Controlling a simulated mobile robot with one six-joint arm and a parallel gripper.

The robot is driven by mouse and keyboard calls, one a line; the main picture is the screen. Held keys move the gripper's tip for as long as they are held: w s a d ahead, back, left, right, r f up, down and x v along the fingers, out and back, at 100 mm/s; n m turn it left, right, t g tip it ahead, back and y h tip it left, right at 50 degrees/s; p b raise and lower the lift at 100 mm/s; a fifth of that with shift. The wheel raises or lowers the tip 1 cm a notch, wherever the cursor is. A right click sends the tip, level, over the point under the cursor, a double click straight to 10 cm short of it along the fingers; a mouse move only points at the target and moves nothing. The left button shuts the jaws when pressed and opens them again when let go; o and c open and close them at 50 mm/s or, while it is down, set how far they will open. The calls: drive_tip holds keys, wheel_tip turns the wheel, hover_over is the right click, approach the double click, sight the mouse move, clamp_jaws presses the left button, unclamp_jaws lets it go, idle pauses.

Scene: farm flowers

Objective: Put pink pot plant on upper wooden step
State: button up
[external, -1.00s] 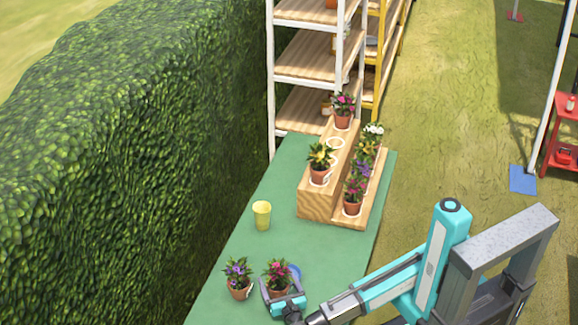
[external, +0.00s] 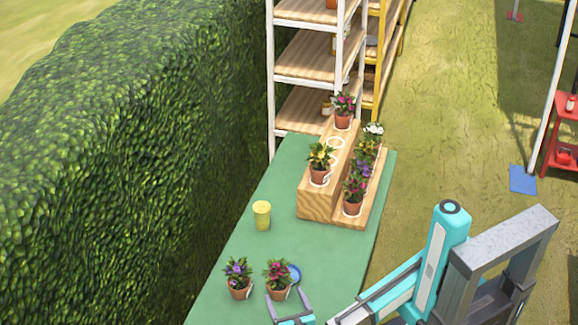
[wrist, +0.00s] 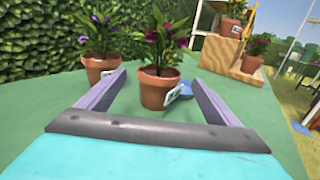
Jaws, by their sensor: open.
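A pink-flowered plant in a terracotta pot (external: 278,285) stands upright on the green table. In the wrist view, the pot (wrist: 158,92) is centred just beyond my fingertips, with a white tag on its side. My gripper (external: 290,301) is open and empty on the near side of this pot; its fingers (wrist: 156,78) point toward it. The upper wooden step (external: 316,207) holds a yellow-flowered plant (external: 319,166) at its near end and a pink one (external: 343,112) at its far end. A white ring on its top between them is bare.
A purple-flowered pot (external: 239,285) stands just left. A blue dish (external: 295,272) lies behind the pink plant. A yellow cup (external: 262,215) stands farther back. The lower step (external: 353,222) holds several plants. A hedge (external: 120,170) borders the left; the middle of the table is clear.

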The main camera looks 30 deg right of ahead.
sight(278, 286)
drive_tip(key=shift+o, duration=0.5)
drive_tip(key=shift+s+a+f+b, duration=0.1)
drive_tip(key=shift+s+f+b, duration=0.3)
drive_tip(key=shift+f+b, duration=0.25)
drive_tip(key=shift+s+f, duration=0.25)
drive_tip(key=shift+w, duration=0.8)
drive_tip(key=shift+w+d, duration=0.2)
drive_tip(key=shift+w, duration=0.95)
drive_tip(key=shift+w+d, duration=0.25)
drive_tip(key=shift+w, duration=0.9)
drive_tip(key=shift+w+d, duration=0.2)
drive_tip(key=shift+w, duration=0.95)
